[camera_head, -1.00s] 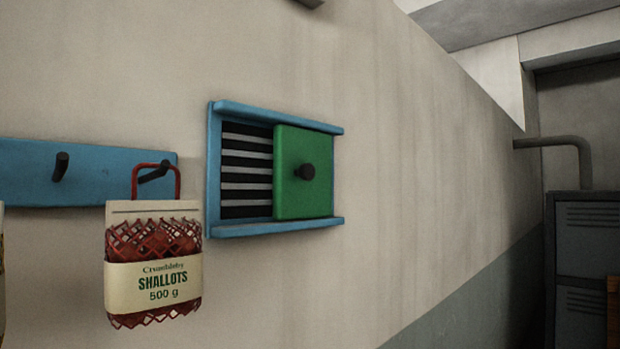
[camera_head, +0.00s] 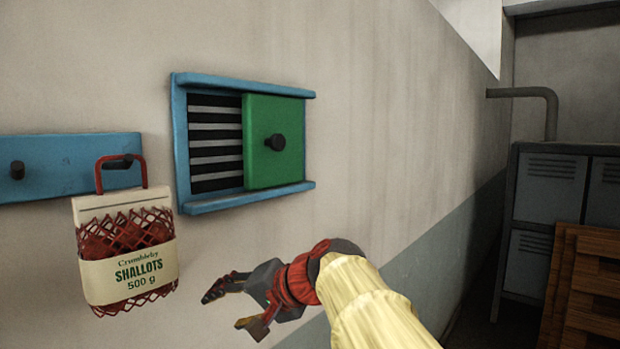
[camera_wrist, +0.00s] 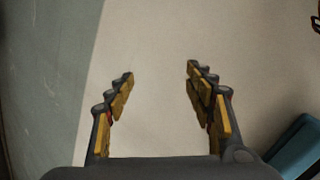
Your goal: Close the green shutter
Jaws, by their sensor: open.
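The green shutter (camera_head: 259,165) is a square panel with a dark round knob (camera_head: 276,142). It sits in the right part of a blue frame (camera_head: 181,140) on the wall, between top and bottom rails. The left part of the opening is uncovered and shows a black and grey slatted vent (camera_head: 213,142). My gripper (camera_head: 226,308) is open and empty, below the frame and apart from it. In the wrist view its fingers (camera_wrist: 160,75) are spread with bare wall between them. A blue piece (camera_wrist: 300,150) shows at the lower right there; I cannot tell which part it is.
A red net bag of shallots (camera_head: 128,245) hangs from a peg on a blue rail (camera_head: 70,170), left of the frame. Grey lockers (camera_head: 550,185), a pipe (camera_head: 535,92) and wooden pallets (camera_head: 590,290) stand at the right. The wall right of the frame is clear.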

